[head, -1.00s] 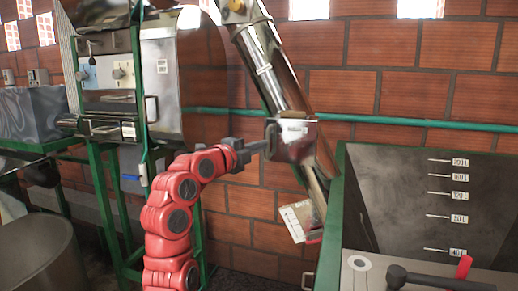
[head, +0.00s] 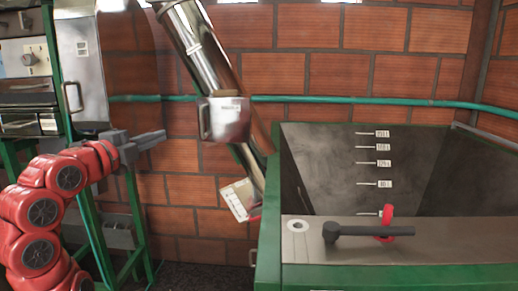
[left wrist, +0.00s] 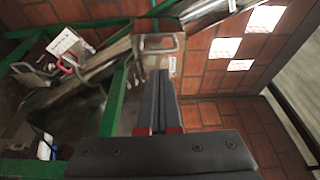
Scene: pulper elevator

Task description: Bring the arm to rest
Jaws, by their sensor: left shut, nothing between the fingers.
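My left gripper (head: 150,139) is shut and empty at the end of the red left arm, at the left of the head view. Its two dark fingers (left wrist: 158,90) lie together in the left wrist view, pointing at the metal box. The metal box (head: 230,120) with a side handle is on the sloping steel elevator tube (head: 196,40). In the head view a gap shows between my fingertips and the handle. The box also shows in the left wrist view (left wrist: 172,62), beyond the fingertips. My right gripper is not in view.
A green-edged steel hopper (head: 340,165) with level marks stands at the right. A black lever (head: 370,231) and a red handle (head: 388,222) are at its front panel. A control cabinet (head: 28,75) stands at the left on green legs. A green pipe (head: 330,99) runs along the brick wall.

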